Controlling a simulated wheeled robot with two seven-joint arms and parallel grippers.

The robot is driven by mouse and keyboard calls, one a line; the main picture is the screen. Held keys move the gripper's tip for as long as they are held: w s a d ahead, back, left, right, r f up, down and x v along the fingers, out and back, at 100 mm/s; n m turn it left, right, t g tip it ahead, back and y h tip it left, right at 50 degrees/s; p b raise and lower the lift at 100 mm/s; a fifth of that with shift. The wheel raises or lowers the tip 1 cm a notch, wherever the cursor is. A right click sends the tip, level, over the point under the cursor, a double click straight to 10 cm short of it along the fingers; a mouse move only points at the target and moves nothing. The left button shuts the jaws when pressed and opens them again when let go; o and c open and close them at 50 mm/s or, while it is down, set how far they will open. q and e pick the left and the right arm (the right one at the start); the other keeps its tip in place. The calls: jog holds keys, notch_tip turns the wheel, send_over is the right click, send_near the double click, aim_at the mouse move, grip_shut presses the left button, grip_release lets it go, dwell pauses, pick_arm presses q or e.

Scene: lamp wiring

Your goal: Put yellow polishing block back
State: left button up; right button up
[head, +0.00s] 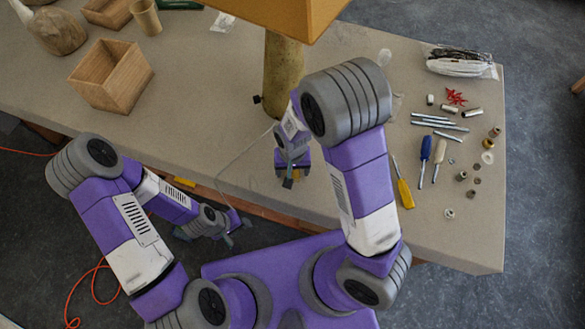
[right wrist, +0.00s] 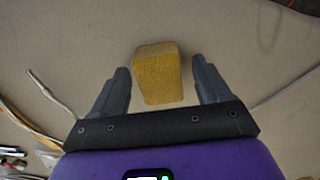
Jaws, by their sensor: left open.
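The yellow polishing block (right wrist: 158,74) lies on the table in the right wrist view. My right gripper (right wrist: 160,82) is open, with one finger on each side of the block and a visible gap on both sides. In the head view my right gripper (head: 292,174) is over the table near its front edge, and it mostly hides the block. My left gripper (head: 237,231) is open and empty, low in front of the table's front edge.
A lamp with an orange shade (head: 270,12) and brass stem (head: 283,75) stands behind my right gripper. A thin cable (head: 240,155) runs beside it. An open wooden box (head: 112,77) is at left. Screwdrivers (head: 425,155) and small metal parts lie at right.

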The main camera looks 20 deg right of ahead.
pick_arm(q)
notch_tip(320, 180, up, 3)
jog(key=p, duration=0.3)
pick_arm(e)
notch_tip(320, 180, up, 12)
pick_arm(q)
jog(key=shift+s, duration=0.1)
pick_arm(e)
jog(key=shift+s, duration=0.1)
dwell(0.5)
